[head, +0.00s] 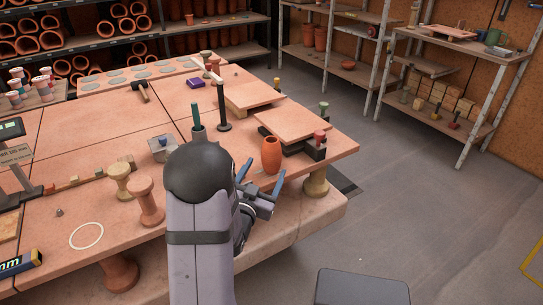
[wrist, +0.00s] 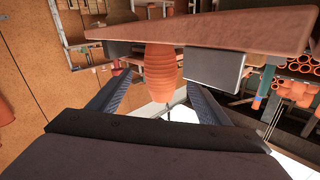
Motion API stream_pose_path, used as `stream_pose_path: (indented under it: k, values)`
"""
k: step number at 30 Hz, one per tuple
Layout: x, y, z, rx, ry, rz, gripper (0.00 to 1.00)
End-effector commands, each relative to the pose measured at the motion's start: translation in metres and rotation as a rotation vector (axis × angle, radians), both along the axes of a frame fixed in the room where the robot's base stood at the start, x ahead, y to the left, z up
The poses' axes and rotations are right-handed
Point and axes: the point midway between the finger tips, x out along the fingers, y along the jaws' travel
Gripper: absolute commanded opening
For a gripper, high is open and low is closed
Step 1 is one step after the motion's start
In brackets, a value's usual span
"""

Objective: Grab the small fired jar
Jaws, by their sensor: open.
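The small fired jar (head: 271,155) is orange-red and stands upright near the table's front right edge. In the wrist view, which is turned over, the ribbed jar (wrist: 162,72) shows between the two fingers, with the table edge above it. My gripper (head: 266,167) is open, its blue fingers pointing at the jar from the front, one toward each side of it. In the wrist view the fingers of my gripper (wrist: 157,84) are spread wider than the jar, with gaps on both sides. I cannot tell whether the tips reach past the jar's near face.
Behind the jar lies a square board (head: 291,125) on dark supports, with a dark block (head: 316,150) to the right. A black post (head: 223,112) stands behind left. Two spool-shaped clay pieces (head: 147,200) stand left of my arm.

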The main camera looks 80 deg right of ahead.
Motion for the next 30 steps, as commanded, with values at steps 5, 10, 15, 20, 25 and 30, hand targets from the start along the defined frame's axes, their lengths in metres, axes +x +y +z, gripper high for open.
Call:
stream_pose_path:
  k: [5, 10, 15, 20, 25, 30]
  values:
    - [0.0, -0.009, 0.001, -0.001, -0.001, 0.0, 0.71]
    - [-0.001, -0.031, 0.004, -0.002, -0.002, -0.001, 0.71]
    - [-0.002, -0.047, 0.003, 0.0, -0.002, 0.0, 0.71]
    - [-0.002, -0.052, 0.003, 0.0, -0.001, 0.001, 0.71]
    - [-0.002, -0.052, 0.003, 0.0, -0.001, 0.0, 0.71]
    - [-0.002, -0.052, 0.003, 0.0, -0.001, 0.0, 0.3]
